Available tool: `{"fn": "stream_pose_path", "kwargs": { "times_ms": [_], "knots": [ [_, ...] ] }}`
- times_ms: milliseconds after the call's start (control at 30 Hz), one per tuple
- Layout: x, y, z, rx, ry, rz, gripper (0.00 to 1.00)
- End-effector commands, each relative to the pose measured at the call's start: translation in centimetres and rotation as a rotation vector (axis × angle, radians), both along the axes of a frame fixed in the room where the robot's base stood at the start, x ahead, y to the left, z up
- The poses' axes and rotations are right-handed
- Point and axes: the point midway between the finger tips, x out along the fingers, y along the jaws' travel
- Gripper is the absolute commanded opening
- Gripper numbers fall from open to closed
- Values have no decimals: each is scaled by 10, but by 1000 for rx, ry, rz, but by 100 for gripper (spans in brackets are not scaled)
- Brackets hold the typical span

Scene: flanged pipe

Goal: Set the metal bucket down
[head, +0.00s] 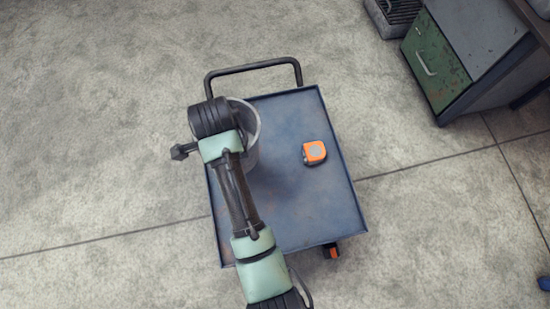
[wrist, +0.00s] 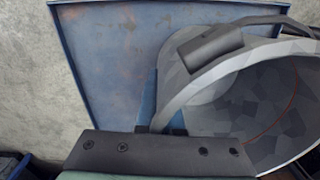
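The grey metal bucket (head: 251,124) shows in the head view at the left side of the blue cart top (head: 300,215), partly hidden behind my arm. In the wrist view the bucket (wrist: 255,110) fills the right side, its open mouth facing the camera, with a handle and dark grip (wrist: 209,47) across the rim. My gripper (wrist: 160,129) is at the near left edge of the rim and appears shut on it. The fingers are hidden in the head view. I cannot tell whether the bucket's base touches the cart top.
An orange tape measure (head: 314,152) lies on the cart top, right of the bucket. The cart has a raised lip and a dark push handle (head: 253,68) at the far end. The cart's front right is clear. A green-fronted cabinet (head: 436,62) stands at upper right.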

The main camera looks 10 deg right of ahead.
Motion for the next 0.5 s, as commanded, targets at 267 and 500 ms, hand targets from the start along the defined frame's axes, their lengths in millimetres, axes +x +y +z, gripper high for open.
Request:
{"fn": "stream_pose_path", "kwargs": {
  "times_ms": [267,500],
  "knots": [
    [-15,2,9,-8,-9,-393,0],
    [-19,2,10,-10,-16,-530,0]
  ]
}}
